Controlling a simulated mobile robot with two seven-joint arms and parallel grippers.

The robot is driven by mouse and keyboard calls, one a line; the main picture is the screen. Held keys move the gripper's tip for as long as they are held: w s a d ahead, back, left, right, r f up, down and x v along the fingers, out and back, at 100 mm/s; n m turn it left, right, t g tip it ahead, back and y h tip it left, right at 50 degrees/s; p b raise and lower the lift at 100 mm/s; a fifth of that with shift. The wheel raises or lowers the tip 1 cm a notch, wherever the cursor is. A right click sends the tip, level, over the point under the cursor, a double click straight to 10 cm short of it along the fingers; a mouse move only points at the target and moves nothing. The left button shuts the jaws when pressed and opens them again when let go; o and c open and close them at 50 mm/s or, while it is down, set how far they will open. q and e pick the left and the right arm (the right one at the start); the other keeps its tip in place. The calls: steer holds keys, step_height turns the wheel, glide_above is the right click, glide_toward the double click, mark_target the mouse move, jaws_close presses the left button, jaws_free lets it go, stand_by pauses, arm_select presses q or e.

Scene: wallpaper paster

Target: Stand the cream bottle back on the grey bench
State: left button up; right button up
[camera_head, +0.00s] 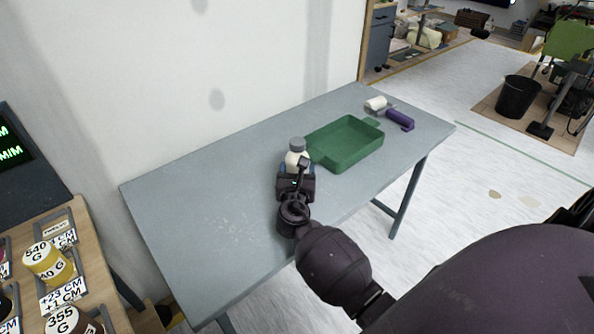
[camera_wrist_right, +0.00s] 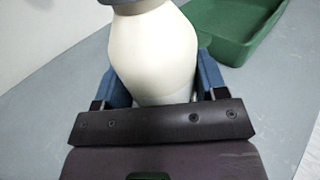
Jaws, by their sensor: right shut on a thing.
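The cream bottle (camera_head: 293,160) with a grey cap is upright over the grey bench (camera_head: 190,213), just left of the green tray. It fills the middle of the right wrist view (camera_wrist_right: 153,55). My right gripper (camera_head: 296,172) is shut on the bottle, with blue finger pads on either side of its body in the right wrist view (camera_wrist_right: 158,88). The bottle's base is hidden by the gripper, so I cannot tell whether it touches the bench. My left gripper is not in view.
A green tray (camera_head: 322,156) sits right beside the bottle. A roller with a purple handle (camera_head: 399,119) lies at the bench's far right end. A wall (camera_head: 200,80) runs along the back. The bench's left part is clear. A side table with labelled pots (camera_head: 50,262) stands at left.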

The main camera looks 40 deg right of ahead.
steer(key=shift+f, duration=0.15)
steer(key=o, duration=1.3)
steer(key=shift+r, duration=0.25)
steer(key=p+v, duration=0.1)
steer(key=v, duration=1.1)
steer(key=shift+f, duration=0.15)
